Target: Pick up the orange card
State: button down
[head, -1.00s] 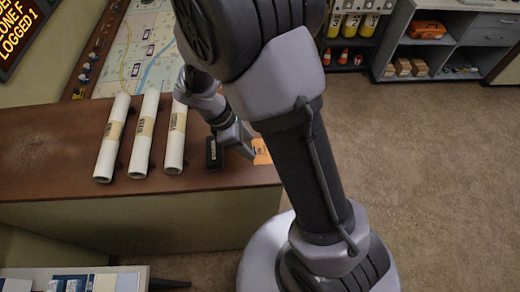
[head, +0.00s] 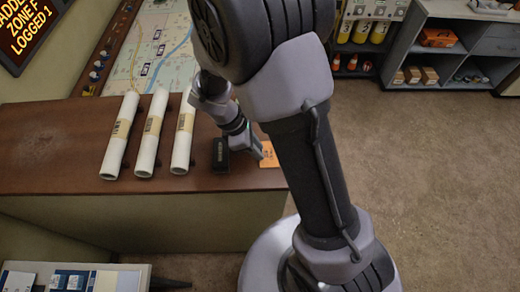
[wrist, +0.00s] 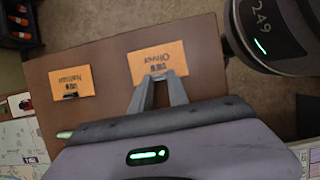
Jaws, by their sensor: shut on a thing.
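An orange card with dark lettering (head: 270,153) is at the right end of the brown desk in the head view, by my fingertips. In the wrist view this orange card (wrist: 160,60) is at top centre, its lettering upside down. In the head view my gripper (head: 262,160) points down at the card. I cannot tell whether the card is lifted. A second orange card (wrist: 72,80) lies to the left in the wrist view, with a small dark piece at its lower edge.
A black block (head: 221,155) is on the desk (head: 60,165) just left of my gripper. Three white rolls (head: 152,135) lie further left. A map board (head: 150,50) is behind them. Open carpet (head: 430,190) is to the right, with shelves (head: 440,50) at the back.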

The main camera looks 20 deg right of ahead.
jog(key=shift+r, duration=0.5)
notch_tip(320, 180, up, 2)
jog(key=shift+s+r, duration=0.1)
jog(key=shift+r, duration=0.1)
jog(key=s+r+b, duration=0.1)
jog(key=s+b, duration=0.4)
jog(key=s, duration=1)
jog(key=shift+s+d+r+b, duration=0.15)
jog(key=shift+s+d+b, duration=0.05)
jog(key=shift+s+b, duration=0.2)
